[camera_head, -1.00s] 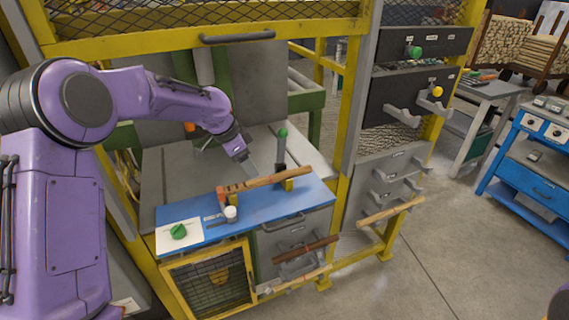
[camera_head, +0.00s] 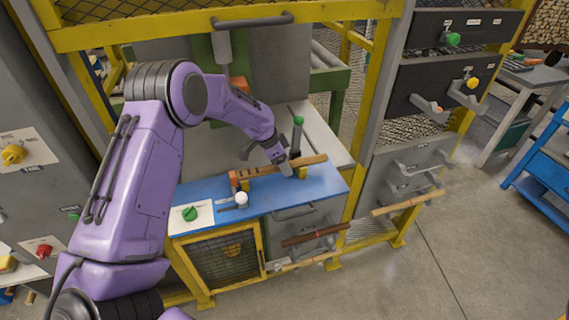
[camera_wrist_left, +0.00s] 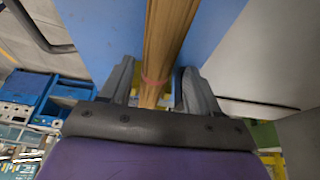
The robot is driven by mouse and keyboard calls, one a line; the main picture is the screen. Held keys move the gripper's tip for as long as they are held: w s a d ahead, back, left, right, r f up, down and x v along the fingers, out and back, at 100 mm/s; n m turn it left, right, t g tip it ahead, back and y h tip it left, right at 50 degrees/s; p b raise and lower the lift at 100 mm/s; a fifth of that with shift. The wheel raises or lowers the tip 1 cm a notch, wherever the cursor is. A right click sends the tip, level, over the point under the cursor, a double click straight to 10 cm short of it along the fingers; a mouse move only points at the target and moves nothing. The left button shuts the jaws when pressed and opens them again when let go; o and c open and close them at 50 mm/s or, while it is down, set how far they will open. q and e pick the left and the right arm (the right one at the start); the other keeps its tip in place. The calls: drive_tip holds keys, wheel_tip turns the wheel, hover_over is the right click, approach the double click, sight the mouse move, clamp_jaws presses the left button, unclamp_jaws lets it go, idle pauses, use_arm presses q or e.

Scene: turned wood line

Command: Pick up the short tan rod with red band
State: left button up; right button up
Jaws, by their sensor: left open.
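A tan rod (camera_head: 310,160) lies raised across supports over the blue bench top (camera_head: 325,185). In the left wrist view the tan rod (camera_wrist_left: 168,35) runs lengthwise between my fingers, with a thin reddish band (camera_wrist_left: 153,82) around it near the fingertips. My left gripper (camera_head: 286,170) is at the rod, over the bench. In the wrist view the left gripper (camera_wrist_left: 150,90) is open, one finger on each side of the rod, with a gap visible on both sides. The part of the rod behind the gripper is hidden in the head view. My right gripper is not in view.
A green-topped post (camera_head: 297,135) stands close behind the rod. A white ball knob (camera_head: 241,199) and a green knob (camera_head: 190,213) are on the bench's left. A dark brown rod (camera_head: 315,235) and another tan rod (camera_head: 408,203) rest on brackets lower down.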

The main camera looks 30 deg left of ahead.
use_arm(q)
drive_tip(key=shift+s+r, duration=0.4)
drive_tip(key=shift+s, duration=0.05)
drive_tip(key=shift+c, duration=0.9)
drive_tip(key=shift+s+r, duration=0.1)
drive_tip(key=shift+s, duration=0.1)
drive_tip(key=c, duration=0.5)
clamp_jaws()
drive_tip(key=shift+w, duration=0.15)
